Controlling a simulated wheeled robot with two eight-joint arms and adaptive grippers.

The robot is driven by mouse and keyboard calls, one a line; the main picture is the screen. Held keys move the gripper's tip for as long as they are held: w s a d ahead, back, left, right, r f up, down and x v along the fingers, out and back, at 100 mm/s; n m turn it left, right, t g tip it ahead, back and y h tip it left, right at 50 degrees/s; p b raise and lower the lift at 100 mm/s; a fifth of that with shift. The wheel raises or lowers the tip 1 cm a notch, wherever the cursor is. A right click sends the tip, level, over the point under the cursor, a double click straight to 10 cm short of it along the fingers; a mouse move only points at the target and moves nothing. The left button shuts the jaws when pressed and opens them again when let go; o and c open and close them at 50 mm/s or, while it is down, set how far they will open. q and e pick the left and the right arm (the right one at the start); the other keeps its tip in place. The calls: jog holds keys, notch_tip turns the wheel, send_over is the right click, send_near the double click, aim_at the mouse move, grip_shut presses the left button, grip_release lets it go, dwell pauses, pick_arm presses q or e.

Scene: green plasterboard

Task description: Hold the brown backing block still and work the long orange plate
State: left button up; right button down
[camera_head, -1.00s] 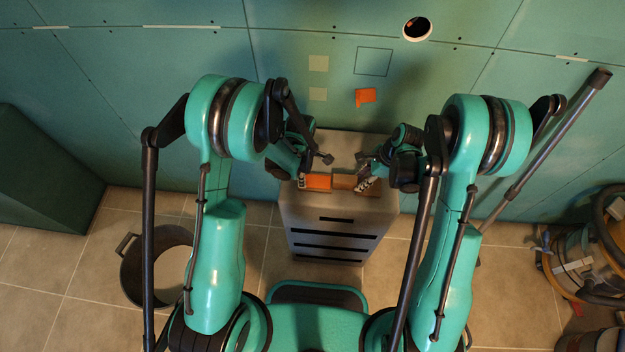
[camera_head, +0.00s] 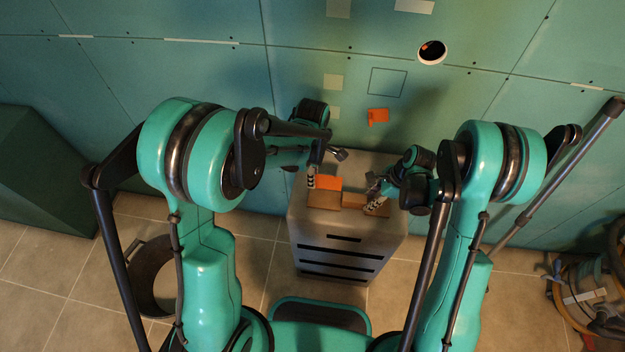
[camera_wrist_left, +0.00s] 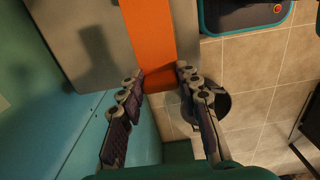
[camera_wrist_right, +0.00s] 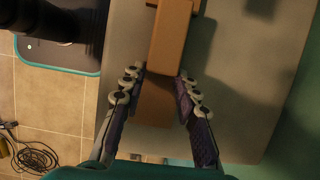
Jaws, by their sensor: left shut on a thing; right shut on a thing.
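The long orange plate (camera_head: 324,183) stands above the left part of the brown block on the cabinet top. My left gripper (camera_head: 311,178) is shut on the plate's left end. In the left wrist view the plate (camera_wrist_left: 150,40) runs away between the fingers (camera_wrist_left: 163,78). The brown backing block (camera_head: 352,200) lies on the cabinet top, with a raised part to the right of the plate. My right gripper (camera_head: 376,202) is shut on its right end. In the right wrist view the block (camera_wrist_right: 168,50) runs between the fingers (camera_wrist_right: 160,80).
The grey cabinet (camera_head: 345,235) has free top surface behind the block. Behind it is the green wall, with a round hole (camera_head: 432,52), a drawn square outline (camera_head: 387,82) and an orange piece (camera_head: 377,116). A bin (camera_head: 150,280) stands left.

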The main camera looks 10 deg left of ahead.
dwell(0.4)
jog(key=c, duration=1.1)
grip_release()
jog(key=shift+o, duration=0.2)
jog(key=shift+r, duration=0.1)
pick_arm(q)
jog(key=shift+a+f, duration=0.1)
pick_arm(e)
jog(key=v, duration=1.2)
pick_arm(q)
jog(key=s+a+f+m+b, duration=0.1)
jog(key=a+f+m+b, duration=0.1)
jog(key=m, duration=0.7)
jog(key=s+a+f+m+b, duration=0.2)
jog(key=a+f+m+b, duration=0.1)
jog(key=a+m, duration=0.4)
jog(key=shift+a+f+m+b, duration=0.15)
jog(key=shift+f+m+b, duration=0.05)
jog(key=shift+m+b, duration=0.75)
pick_arm(e)
jog(key=s+d+r+n+t+h, duration=0.1)
jog(key=s+r+n+t+h, duration=0.1)
jog(key=s+n, duration=0.5)
jog(key=s+d+r+n+t+h, duration=0.2)
jog(key=s+r+n+t, duration=0.3)
jog(key=n, duration=0.6)
jog(key=s+r, duration=0.1)
jog(key=s, duration=0.1)
jog(key=shift+s, duration=0.35)
